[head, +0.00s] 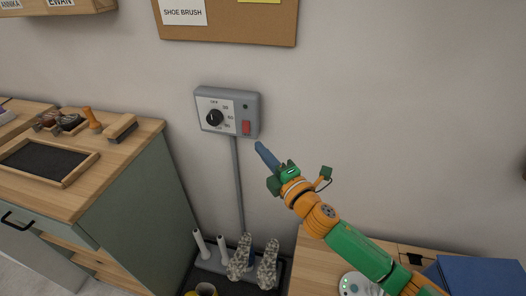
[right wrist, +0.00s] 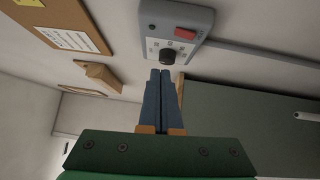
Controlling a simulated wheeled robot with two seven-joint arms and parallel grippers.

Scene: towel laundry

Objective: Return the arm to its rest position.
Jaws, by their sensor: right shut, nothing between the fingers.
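My right arm reaches up from the lower right in the head view, with orange and green links. Its gripper (head: 262,150) is shut and empty, the blue fingers pressed together. The fingertips are just below and to the right of a grey wall switch box (head: 203,91), apart from it as far as I can tell. The box has a black dial (head: 214,118) and a red switch (head: 246,128). In the right wrist view the closed fingers (right wrist: 160,75) point toward the box (right wrist: 200,18). My left gripper is not in view.
A wooden-topped cabinet (head: 150,135) with a framed dark tray (head: 45,160) and brushes stands at left. A corkboard (head: 285,25) hangs above the box. A boot rack with patterned boots (head: 266,265) stands below. A wooden surface (head: 312,262) with a blue object (head: 480,275) is at lower right.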

